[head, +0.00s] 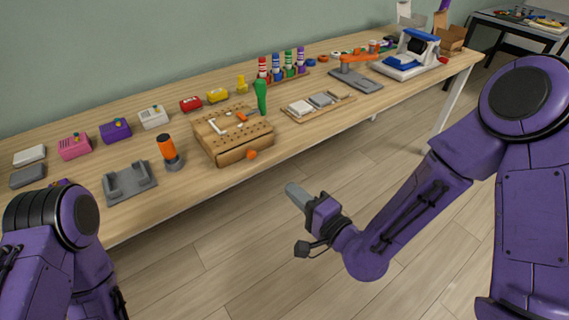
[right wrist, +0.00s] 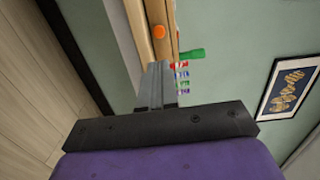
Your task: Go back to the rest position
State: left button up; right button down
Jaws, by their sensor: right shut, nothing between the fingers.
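My right gripper (head: 298,195) is in the head view, in front of the workbench (head: 350,113) and over the open floor, apart from the bench edge. Its grey fingers are shut with nothing between them. In the right wrist view the shut fingers (right wrist: 157,85) point toward the bench, with the wall beyond. My left arm shows at the lower left of the head view, with its purple links bent. The left gripper is out of the picture.
A wooden pegboard box (head: 235,153) with an orange knob and a green-handled tool (head: 261,96) stands near the bench's front edge. Wooden floor (head: 240,260) in front is clear.

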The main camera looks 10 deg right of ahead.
jog(key=s+d+f+n+g+h+p, duration=0.25)
jog(key=s+d+f+h, duration=0.2)
jog(key=f, duration=0.35)
jog(key=s+d+f+n+g+h+p, duration=0.1)
jog(key=s+d+f+n+g+h, duration=0.2)
jog(key=d+f, duration=0.4)
jog(key=s+d+f+g+h+p, duration=0.1)
jog(key=s+d+f+g+h, duration=0.1)
jog(key=s, duration=0.6)
jog(key=s+d+f+g+h+p, duration=0.2)
jog(key=s+d+f+g, duration=0.3)
jog(key=s, duration=0.4)
jog(key=shift+d+f, duration=0.1)
